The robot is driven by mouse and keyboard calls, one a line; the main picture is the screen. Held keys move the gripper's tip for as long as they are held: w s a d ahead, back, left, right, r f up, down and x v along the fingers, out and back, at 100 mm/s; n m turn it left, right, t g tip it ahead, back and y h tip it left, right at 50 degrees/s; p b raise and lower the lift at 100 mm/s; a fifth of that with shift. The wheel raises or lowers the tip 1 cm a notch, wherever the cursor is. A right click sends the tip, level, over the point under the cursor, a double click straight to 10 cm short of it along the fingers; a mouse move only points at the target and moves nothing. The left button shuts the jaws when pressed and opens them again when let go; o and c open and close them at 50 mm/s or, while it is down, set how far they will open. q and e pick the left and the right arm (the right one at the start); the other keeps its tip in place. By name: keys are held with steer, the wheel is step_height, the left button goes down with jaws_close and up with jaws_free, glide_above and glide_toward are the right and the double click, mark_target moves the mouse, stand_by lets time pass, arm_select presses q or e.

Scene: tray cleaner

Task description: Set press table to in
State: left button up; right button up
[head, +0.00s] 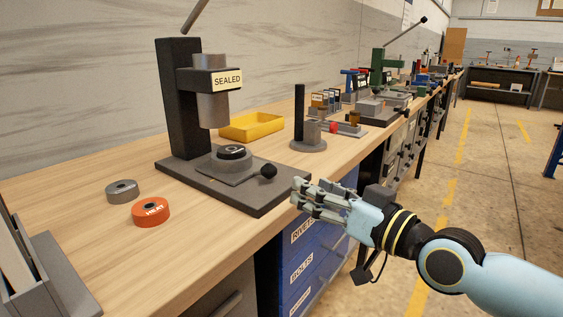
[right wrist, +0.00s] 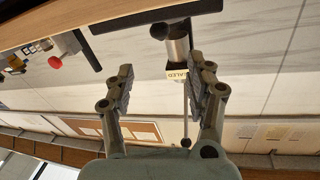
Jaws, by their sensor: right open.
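The press (head: 182,105) is a dark column on a dark base plate, with a grey ram and a label reading "SEALED". Its table (head: 215,174) is a grey plate under the ram, with a black ball knob (head: 268,171) at its front right. A grey round part with a dark top (head: 233,153) sits on the table. My right gripper (head: 297,192) is open and empty, just right of the base plate's corner and apart from the knob. In the right wrist view, which is upside down, the knob (right wrist: 158,32) shows beyond and between the open fingers (right wrist: 161,75). My left gripper is not in view.
A grey ring (head: 122,191) and an orange "HEAT" ring (head: 151,212) lie on the bench left of the press. A yellow tray (head: 251,127) is behind it. A small dark-post stand (head: 306,135) is to the right. The bench's front edge runs below my gripper.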

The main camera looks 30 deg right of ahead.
mark_target(274, 173)
steer(key=w+b, duration=0.1)
steer(key=w, duration=0.2)
steer(key=w+a, duration=0.1)
steer(key=w, duration=0.2)
steer(key=w+a+b, duration=0.1)
steer(key=w, duration=0.2)
steer(key=shift+f+b, duration=0.3)
steer(key=shift+f, duration=0.05)
steer(key=shift+w+a, duration=0.1)
steer(key=shift+w, duration=0.55)
jaws_close()
